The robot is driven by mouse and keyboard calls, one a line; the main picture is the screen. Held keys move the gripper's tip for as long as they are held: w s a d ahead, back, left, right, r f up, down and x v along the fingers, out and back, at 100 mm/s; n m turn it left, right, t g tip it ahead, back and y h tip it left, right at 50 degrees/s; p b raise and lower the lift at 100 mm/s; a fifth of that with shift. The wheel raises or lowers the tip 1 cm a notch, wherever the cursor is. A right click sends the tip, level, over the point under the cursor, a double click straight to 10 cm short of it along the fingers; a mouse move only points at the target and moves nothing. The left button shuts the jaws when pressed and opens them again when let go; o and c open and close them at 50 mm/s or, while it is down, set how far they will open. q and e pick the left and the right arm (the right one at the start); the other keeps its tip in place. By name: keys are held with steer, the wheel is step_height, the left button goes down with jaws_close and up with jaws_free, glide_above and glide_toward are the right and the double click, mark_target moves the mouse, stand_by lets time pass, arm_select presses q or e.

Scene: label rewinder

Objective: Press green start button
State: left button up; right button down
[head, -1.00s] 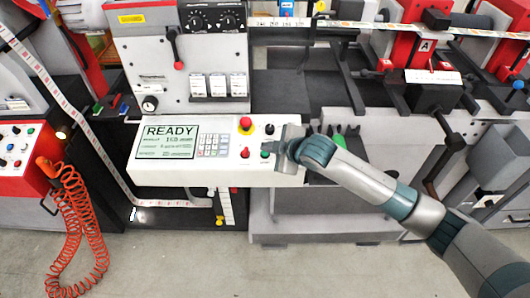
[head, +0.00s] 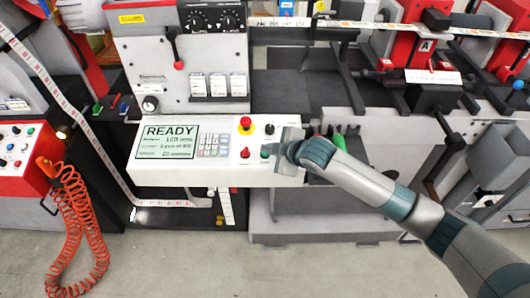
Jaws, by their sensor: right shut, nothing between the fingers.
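The white control panel (head: 150,175) of the label rewinder carries a screen (head: 167,142) reading READY, a keypad and several buttons. The small green start button (head: 265,154) is on its right part, partly covered by my gripper. My right gripper (head: 275,151) comes in from the right. It is shut and empty, with its fingertips at the green button's right edge in the picture. I cannot tell whether they touch it. My left gripper is out of view.
A red mushroom button on a yellow base (head: 245,124), a black knob (head: 269,129) and a red button (head: 245,153) sit close by the gripper. A coiled red cable (head: 70,235) hangs at the left. The floor (head: 290,270) in front is clear.

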steer(key=shift+f, duration=0.45)
stand_by(0.5)
stand_by(0.3)
steer(key=shift+r+p, duration=0.9)
steer(key=shift+r, duration=0.1)
steer(key=r+p, duration=0.2)
steer(key=s+r+p, duration=0.1)
steer(key=r+p, duration=0.1)
steer(key=p, duration=0.1)
steer(key=shift+r, duration=0.4)
stand_by(0.6)
